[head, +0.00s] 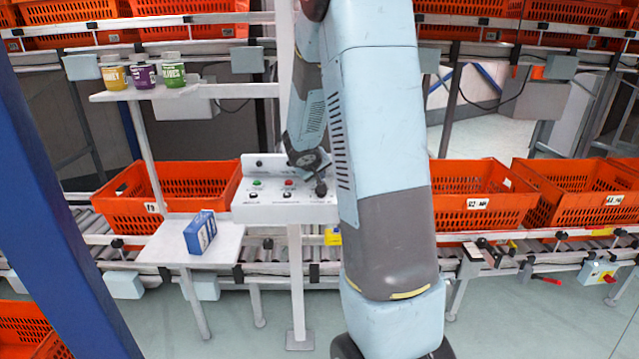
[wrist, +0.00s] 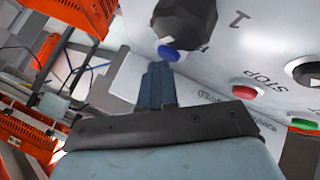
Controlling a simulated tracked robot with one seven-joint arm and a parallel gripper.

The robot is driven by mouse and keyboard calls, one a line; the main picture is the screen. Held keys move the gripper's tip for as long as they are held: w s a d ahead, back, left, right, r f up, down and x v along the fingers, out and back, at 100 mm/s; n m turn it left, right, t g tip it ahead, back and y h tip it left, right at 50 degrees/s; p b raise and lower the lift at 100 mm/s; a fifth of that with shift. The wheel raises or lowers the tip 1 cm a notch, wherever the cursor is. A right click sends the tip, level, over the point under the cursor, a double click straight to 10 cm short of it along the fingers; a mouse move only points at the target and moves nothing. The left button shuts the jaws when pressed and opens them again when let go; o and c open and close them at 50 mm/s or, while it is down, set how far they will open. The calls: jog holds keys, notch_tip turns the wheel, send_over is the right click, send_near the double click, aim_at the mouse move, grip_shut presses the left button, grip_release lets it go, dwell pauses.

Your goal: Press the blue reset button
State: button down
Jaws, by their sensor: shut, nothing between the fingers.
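The blue button cannot be made out there.
A red STOP button (wrist: 245,91), a green button (wrist: 301,123) and a black button (wrist: 307,74) are also on the panel. A blue box (head: 200,232) lies on a side shelf left of it. Orange totes (head: 482,203) line the conveyor behind.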

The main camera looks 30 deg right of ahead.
jog(key=shift+r, duration=0.7)
jog(key=shift+r, duration=2.5)
jog(key=s+a+r+m+y, duration=0.1)
jog(key=s+a+r, duration=0.35)
jog(key=s, duration=0.25)
jog(key=s+a+r, duration=0.3)
jog(key=s+r, duration=0.2)
jog(key=s, duration=0.2)
jog(key=s+a+y, duration=0.3)
jog(key=s+a, duration=0.3)
jog(key=s, duration=0.3)
jog(key=s+a+r+n+y, duration=0.1)
jog(key=s+a+y, duration=0.1)
jog(key=s+a, duration=0.5)
jog(key=s, duration=0.3)
jog(key=shift+s+g+y, duration=0.25)
jog(key=shift+g+y, duration=0.05)
jog(key=shift+y, duration=0.1)
